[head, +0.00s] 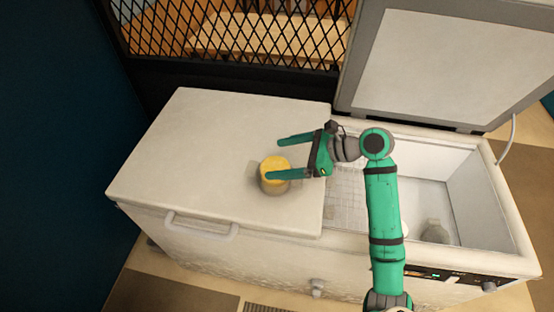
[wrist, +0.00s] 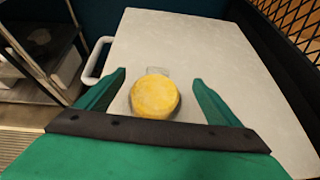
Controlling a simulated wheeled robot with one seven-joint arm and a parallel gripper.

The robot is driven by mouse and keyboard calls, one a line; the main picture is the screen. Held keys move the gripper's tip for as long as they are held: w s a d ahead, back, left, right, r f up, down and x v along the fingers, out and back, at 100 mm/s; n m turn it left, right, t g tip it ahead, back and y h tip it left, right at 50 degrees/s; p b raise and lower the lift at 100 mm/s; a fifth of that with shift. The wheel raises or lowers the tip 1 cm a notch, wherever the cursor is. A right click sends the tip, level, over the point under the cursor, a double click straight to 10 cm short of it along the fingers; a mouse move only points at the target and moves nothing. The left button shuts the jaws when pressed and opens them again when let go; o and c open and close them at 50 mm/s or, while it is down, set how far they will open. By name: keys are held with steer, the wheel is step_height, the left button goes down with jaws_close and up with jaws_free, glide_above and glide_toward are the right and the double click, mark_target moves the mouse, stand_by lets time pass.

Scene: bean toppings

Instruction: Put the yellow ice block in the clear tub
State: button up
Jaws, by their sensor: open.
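A round yellow ice block (head: 273,164) shows as the top of a short cylinder with a greyish, see-through-looking side (head: 275,187), standing on the white freezer lid. In the wrist view the yellow block (wrist: 155,97) is a disc between the fingers, with a small pale clear shape (wrist: 158,71) just beyond it. I cannot tell whether the block sits inside the clear tub or in front of it. My gripper (head: 274,158) is open, its fingers reaching left; the nearer finger crosses in front of the yellow block. In the wrist view the fingers (wrist: 160,77) stand apart on both sides of it, with gaps.
The closed white lid (head: 190,150) is otherwise clear, with a handle (head: 200,228) at its front. The freezer's right half is open, its lid (head: 445,75) raised. A greyish object (head: 435,232) lies inside. A black mesh fence (head: 235,32) stands behind.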

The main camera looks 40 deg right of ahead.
steer(key=v, duration=1)
